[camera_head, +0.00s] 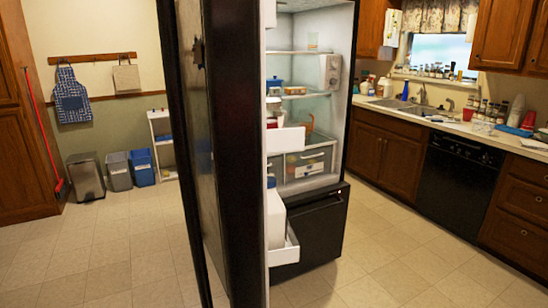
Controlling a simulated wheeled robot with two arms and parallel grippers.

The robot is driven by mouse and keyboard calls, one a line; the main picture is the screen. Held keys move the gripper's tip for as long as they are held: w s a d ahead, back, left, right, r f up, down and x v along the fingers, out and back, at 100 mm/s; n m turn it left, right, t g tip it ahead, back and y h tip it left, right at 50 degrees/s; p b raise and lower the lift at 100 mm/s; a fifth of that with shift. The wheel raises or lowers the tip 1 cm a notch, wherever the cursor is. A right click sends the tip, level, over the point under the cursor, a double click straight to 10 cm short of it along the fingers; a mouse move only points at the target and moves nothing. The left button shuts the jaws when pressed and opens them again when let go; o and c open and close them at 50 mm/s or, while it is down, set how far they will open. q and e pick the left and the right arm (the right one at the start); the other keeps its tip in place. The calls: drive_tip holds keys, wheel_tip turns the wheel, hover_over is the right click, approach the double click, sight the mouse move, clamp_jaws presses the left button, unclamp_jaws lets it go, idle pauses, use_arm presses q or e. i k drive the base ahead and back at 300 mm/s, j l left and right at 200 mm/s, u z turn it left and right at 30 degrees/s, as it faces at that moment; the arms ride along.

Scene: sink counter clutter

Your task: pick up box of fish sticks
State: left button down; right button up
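I cannot pick out a box of fish sticks in the head view. A black refrigerator (318,228) stands in the middle with its upper door (236,130) swung open toward me. Its lit shelves hold a blue container (274,84) and other small items, too small to identify. Clear drawers (305,165) at the bottom of the compartment hold blurred packages. A white item (276,217) sits in the lower door bin. The door hides part of the interior. The black lower drawer front appears shut. Neither of my grippers is in view.
The open door blocks the centre. A cluttered sink counter (452,122) with a black dishwasher (459,181) runs along the right. Bins (118,171) and a white shelf stand at the back left. Tiled floor (110,245) is clear at left and front right.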

sight(482, 128)
drive_tip(key=j+z, duration=0.25)
drive_tip(key=j, duration=0.75)
drive_tip(key=z, duration=1.1)
drive_tip(key=i+l+z, duration=0.15)
drive_tip(key=i+l, duration=0.15)
drive_tip(key=i+l+z, duration=0.15)
drive_tip(key=i, duration=0.3)
drive_tip(key=i+l+z, duration=0.15)
drive_tip(key=i+l, duration=0.15)
drive_tip(key=i+u, duration=0.15)
drive_tip(key=i, duration=0.45)
drive_tip(key=i+u, duration=0.2)
drive_tip(key=i, duration=0.35)
drive_tip(key=i+u, duration=0.15)
drive_tip(key=i, duration=0.45)
drive_tip(key=i+l+u, duration=0.15)
drive_tip(key=i, duration=0.4)
